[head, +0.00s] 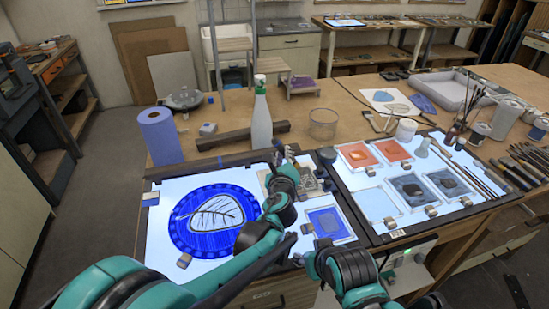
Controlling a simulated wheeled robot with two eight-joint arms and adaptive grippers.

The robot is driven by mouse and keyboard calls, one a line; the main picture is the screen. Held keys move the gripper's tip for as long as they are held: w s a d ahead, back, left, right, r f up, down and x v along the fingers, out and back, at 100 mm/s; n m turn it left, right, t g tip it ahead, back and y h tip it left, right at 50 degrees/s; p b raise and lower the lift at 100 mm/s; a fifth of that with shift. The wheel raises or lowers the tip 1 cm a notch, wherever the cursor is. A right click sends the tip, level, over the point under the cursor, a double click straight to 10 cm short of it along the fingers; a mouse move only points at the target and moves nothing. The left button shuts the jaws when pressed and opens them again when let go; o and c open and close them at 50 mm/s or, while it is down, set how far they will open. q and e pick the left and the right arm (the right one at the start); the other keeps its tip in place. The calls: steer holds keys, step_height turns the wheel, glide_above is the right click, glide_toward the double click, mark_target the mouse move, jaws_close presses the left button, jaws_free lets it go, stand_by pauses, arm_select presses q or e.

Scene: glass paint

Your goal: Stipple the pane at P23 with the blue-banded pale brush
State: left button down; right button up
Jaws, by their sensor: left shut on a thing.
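A round blue pane with a pale leaf drawing (212,222) lies on the left light table (159,259). A small blue square pane (328,222) lies to its right. I cannot read which pane or spot is P23. My left gripper (278,160) is over the right part of the left light table, near its back edge. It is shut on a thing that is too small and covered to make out. I cannot pick out the blue-banded pale brush for certain. My right arm's end (312,258) is low at the table's front; its fingers are unclear.
The right light table (378,243) bears orange and dark panes, with long thin brushes (470,170) along its right side. A spray bottle (261,118), a blue paper roll (160,137) and a glass bowl (323,124) stand behind. A jar of brushes (454,132) is at the right.

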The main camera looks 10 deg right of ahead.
arm_select(q)
steer(key=shift+d, duration=0.55)
arm_select(e)
steer(key=shift+f, duration=0.1)
arm_select(q)
steer(key=shift+f+b, duration=0.7)
steer(key=shift+f, duration=0.1)
arm_select(e)
steer(key=shift+f, duration=0.6)
arm_select(q)
steer(key=shift+f+b, duration=0.3)
arm_select(e)
steer(key=shift+s+f, duration=0.15)
steer(key=shift+f, duration=0.2)
arm_select(q)
steer(key=shift+w+r+p, duration=0.1)
steer(key=shift+r+p, duration=0.6)
steer(key=shift+r, duration=0.1)
arm_select(e)
steer(key=shift+r, duration=0.55)
arm_select(q)
steer(key=shift+r, duration=0.3)
arm_select(e)
steer(key=shift+r, duration=0.25)
